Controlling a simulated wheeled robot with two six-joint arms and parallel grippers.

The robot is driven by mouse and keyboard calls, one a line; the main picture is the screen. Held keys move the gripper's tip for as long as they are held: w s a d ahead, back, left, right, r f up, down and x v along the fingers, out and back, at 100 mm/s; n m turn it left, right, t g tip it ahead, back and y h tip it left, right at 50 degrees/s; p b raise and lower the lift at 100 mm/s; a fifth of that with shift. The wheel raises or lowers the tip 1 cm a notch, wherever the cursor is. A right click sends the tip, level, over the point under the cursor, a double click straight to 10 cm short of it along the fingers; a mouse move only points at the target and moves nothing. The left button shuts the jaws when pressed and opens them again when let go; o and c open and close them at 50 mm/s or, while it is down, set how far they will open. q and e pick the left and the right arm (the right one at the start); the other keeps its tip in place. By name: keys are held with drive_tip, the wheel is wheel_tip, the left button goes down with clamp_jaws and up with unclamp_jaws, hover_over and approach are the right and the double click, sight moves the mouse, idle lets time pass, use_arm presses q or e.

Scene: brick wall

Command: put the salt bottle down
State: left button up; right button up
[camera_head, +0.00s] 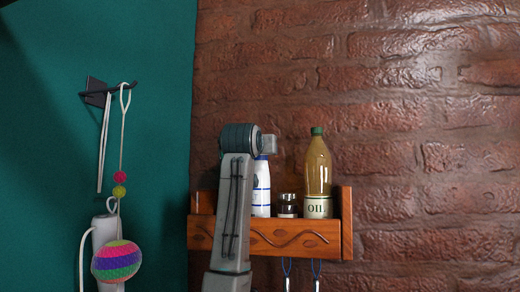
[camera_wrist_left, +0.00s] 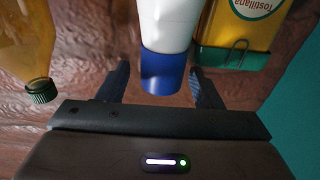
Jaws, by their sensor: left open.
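The salt bottle, white with a blue cap, stands upright on the wooden wall shelf; its body shows in the head view (camera_head: 262,190), partly behind my left arm. In the left wrist view, which is upside down, the white bottle (camera_wrist_left: 165,25) points its blue cap toward my left gripper (camera_wrist_left: 160,80). The two dark fingers are open, one on each side of the cap, with gaps visible. In the head view my left gripper (camera_head: 268,146) is near the bottle's top, its fingers not clear. My right gripper is out of view.
The wooden shelf (camera_head: 290,240) also holds a small dark-lidded jar (camera_head: 288,206) and an oil bottle (camera_head: 318,170). In the left wrist view a yellow-green tin (camera_wrist_left: 235,30) is close beside the salt bottle. A hook (camera_head: 105,92) with a striped ball (camera_head: 117,262) hangs at left.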

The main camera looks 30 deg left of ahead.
use_arm(q)
drive_tip(key=b+v, duration=0.6)
drive_tip(key=v, duration=0.6)
drive_tip(key=shift+r, duration=0.1)
